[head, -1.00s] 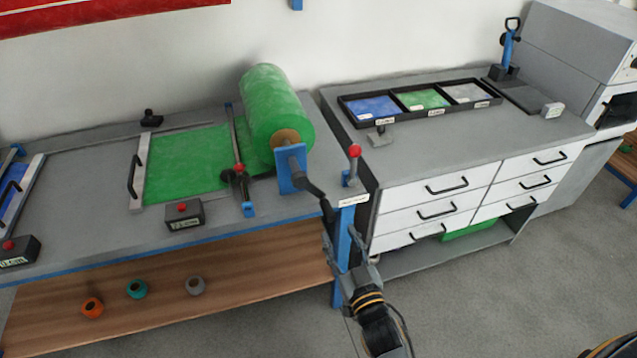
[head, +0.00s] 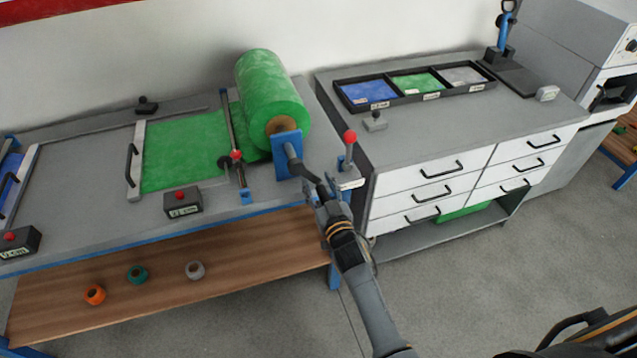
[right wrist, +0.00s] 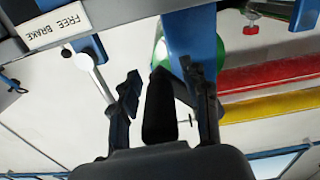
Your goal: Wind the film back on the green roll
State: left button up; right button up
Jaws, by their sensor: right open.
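The green roll (head: 270,90) lies in its stand at the back of the bench, with a blue bracket (head: 285,158) at its near end. Green film (head: 183,150) stretches flat from the roll to a light bar with a black handle (head: 131,168) on the left. A dark crank (head: 297,163) comes out of the bracket. My right gripper (head: 320,193) is at the crank's outer end. In the right wrist view the black crank grip (right wrist: 159,105) lies between my open right fingers (right wrist: 165,95). I cannot tell whether they touch it. My left gripper is not in view.
A red-knobbed lever (head: 349,140) stands close right of my right gripper; a FREE BRAKE label (right wrist: 57,26) shows in the right wrist view. A drawer cabinet (head: 440,180) stands to the right.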

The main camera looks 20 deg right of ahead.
jog(key=shift+w, duration=0.1)
jog(key=shift+c, duration=0.4)
grip_shut()
